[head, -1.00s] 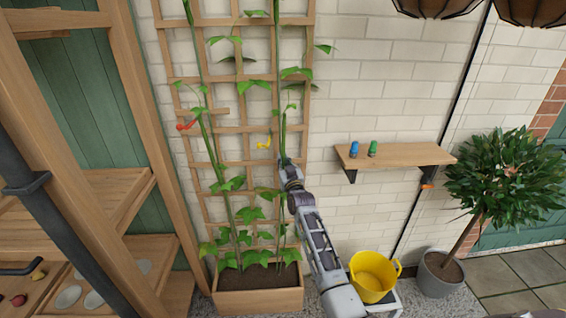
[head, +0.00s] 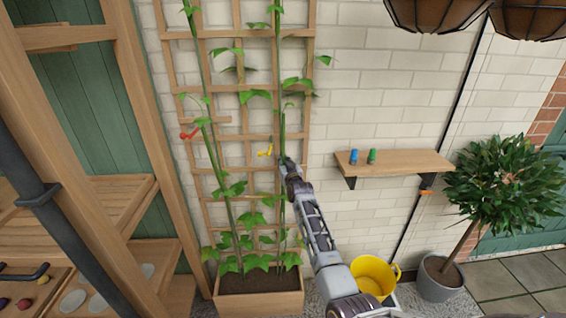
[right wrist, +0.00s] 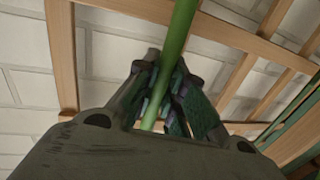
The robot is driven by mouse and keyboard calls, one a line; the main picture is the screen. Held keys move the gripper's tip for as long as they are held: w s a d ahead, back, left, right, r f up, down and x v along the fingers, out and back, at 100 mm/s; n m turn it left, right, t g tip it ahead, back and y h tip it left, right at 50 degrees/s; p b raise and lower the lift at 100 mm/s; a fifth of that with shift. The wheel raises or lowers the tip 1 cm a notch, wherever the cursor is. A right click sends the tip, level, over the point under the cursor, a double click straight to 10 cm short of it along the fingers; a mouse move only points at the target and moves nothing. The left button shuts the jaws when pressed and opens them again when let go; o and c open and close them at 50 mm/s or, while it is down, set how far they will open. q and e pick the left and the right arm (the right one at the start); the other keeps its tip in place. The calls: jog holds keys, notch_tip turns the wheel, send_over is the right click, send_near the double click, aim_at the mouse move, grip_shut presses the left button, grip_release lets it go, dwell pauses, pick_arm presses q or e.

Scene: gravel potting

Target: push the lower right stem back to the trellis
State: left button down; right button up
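The wooden trellis (head: 311,75) stands against the pale brick wall, in a wooden planter (head: 258,302). Two green stems climb it from the soil. The right stem (head: 282,122) runs near the trellis's right side and looks close to it; I cannot tell the gap. My right gripper (head: 287,163) is at this stem, at about mid-height. In the right wrist view the stem (right wrist: 178,30) passes between the fingers (right wrist: 170,92), which look closed around it, with trellis slats (right wrist: 215,33) behind. My left gripper is out of view.
A yellow clip (head: 265,152) and a red clip (head: 189,134) are on the trellis. A wall shelf (head: 400,160) holds a blue and a green item. A yellow bucket (head: 368,276) and potted tree (head: 438,280) stand at right; wooden shelving (head: 140,200) at left.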

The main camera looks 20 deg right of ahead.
jog(key=o, duration=0.5)
jog(key=shift+w+d+f, duration=0.1)
jog(key=shift+w, duration=0.2)
jog(key=shift+c, duration=0.2)
jog(key=shift+s, duration=0.25)
jog(key=shift+s, duration=0.35)
jog(key=s+a, duration=0.1)
jog(key=s, duration=1)
jog(key=shift+r, duration=0.25)
jog(key=shift+r+m, duration=0.15)
jog(key=shift+m, duration=0.15)
